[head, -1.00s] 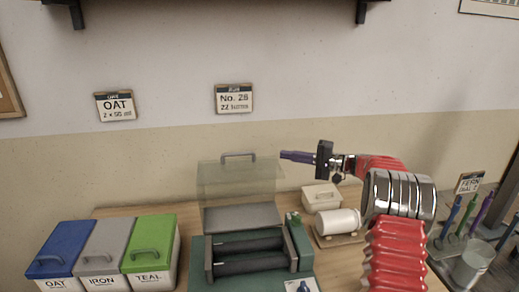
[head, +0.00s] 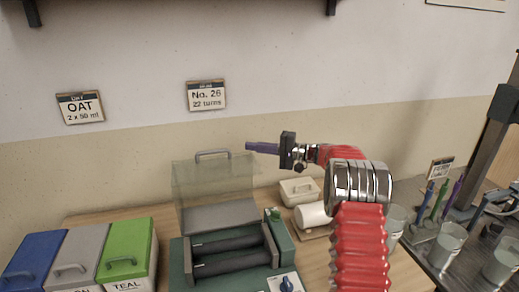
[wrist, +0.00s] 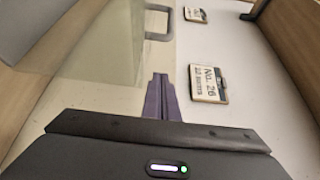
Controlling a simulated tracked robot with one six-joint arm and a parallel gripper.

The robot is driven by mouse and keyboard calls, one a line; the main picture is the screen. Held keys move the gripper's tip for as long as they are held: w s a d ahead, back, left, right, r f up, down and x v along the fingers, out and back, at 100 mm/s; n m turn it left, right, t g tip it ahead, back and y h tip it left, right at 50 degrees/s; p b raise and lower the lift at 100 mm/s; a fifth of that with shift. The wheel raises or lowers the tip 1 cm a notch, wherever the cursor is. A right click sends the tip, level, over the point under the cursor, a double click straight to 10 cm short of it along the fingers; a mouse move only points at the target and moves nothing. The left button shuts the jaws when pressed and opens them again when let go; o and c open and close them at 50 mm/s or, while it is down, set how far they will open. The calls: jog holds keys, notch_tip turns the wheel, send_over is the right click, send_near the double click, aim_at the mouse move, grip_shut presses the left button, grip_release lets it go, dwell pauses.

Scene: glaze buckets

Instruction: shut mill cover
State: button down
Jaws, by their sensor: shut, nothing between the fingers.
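The mill (head: 228,262) is a green machine with two dark rollers on the wooden table. Its clear cover (head: 212,180) stands open, raised upright behind the rollers, with a grey handle (head: 212,154) along its top edge. My gripper (head: 250,146) has purple fingers, which are shut and empty. In the head view the fingertips point left, just right of the cover's handle and about level with it. In the wrist view the gripper (wrist: 160,82) points ahead, with the cover's handle (wrist: 158,22) beyond its tips and the clear pane to the left. The fingers appear apart from the handle.
Blue, grey and green bins (head: 128,255) stand left of the mill. A white lidded box (head: 299,191) and a white roll (head: 312,215) sit right of it. Clear cups (head: 448,240) and coloured tools stand at the far right. Wall cards (head: 206,95) hang behind.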

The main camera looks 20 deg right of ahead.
aim_at(237, 157)
jog(key=shift+s+a, duration=0.15)
jog(key=shift+a, duration=1.35)
jog(key=shift+s+a, duration=0.15)
jog(key=shift+a, duration=1.35)
jog(key=shift+s+a+r, duration=0.1)
jog(key=shift+s+a, duration=0.1)
jog(key=shift+a, duration=0.05)
